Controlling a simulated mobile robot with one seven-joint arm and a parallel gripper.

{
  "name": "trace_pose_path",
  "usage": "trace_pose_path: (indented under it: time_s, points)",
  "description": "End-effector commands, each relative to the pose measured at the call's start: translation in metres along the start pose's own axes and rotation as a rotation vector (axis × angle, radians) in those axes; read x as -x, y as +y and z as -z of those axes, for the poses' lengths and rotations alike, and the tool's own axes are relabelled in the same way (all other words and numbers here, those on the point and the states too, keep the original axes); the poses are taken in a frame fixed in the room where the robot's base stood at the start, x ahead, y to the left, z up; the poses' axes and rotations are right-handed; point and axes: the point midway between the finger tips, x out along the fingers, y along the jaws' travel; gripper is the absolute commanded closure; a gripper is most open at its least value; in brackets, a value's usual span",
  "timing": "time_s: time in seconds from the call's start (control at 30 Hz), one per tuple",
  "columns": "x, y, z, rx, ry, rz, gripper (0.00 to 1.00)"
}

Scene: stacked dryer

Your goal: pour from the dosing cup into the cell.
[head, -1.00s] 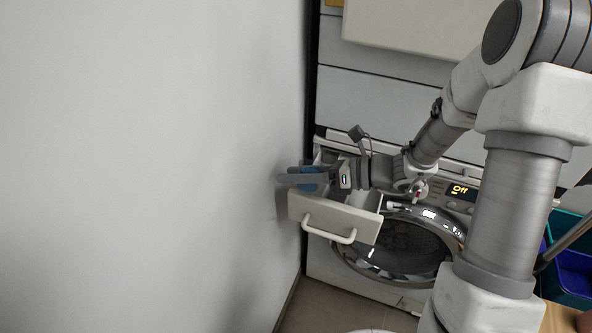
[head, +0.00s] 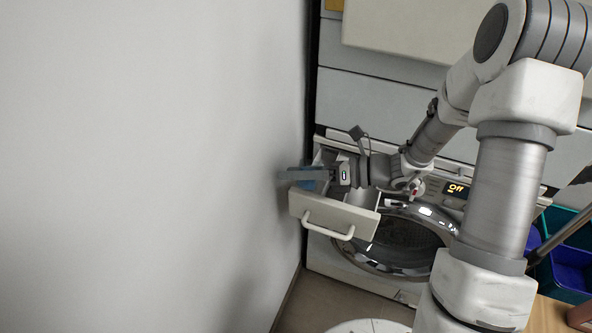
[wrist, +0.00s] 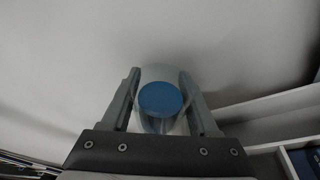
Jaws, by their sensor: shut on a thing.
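My gripper (head: 300,174) is shut on the dosing cup, a clear cup (wrist: 178,73) with blue contents, held between both fingers in the wrist view. In the head view the blue of the cup (head: 308,185) shows just below a finger, and the rest is largely hidden. The gripper is over the left end of the pulled-out dispenser drawer (head: 333,212), close to the wall. Drawer partitions (wrist: 265,104) show at the right of the wrist view. I cannot tell which cell is the one meant, or whether any liquid is leaving the cup.
The white wall (head: 150,150) stands close on the left of the gripper. The washer's round door (head: 400,240) is below the drawer, and its display (head: 456,189) reads Off. Blue and green bins (head: 568,265) stand at the right.

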Motion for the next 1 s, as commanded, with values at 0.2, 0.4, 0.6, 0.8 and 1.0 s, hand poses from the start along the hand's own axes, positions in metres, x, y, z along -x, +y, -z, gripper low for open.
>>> trace_pose_path:
  time_s: [0.2,0.4,0.6,0.8,1.0]
  points:
    - [0.0000,0.0000,-0.0001,0.000,0.000,0.000,1.00]
    - [0.0000,0.0001,-0.0002,0.000,0.000,0.000,1.00]
    - [0.0002,0.0008,-0.0008,-0.015,-0.001,-0.005,1.00]
    - [0.0005,0.0018,-0.0017,-0.056,-0.001,-0.019,1.00]
    - [0.0005,0.0023,-0.0017,-0.104,-0.003,-0.034,1.00]
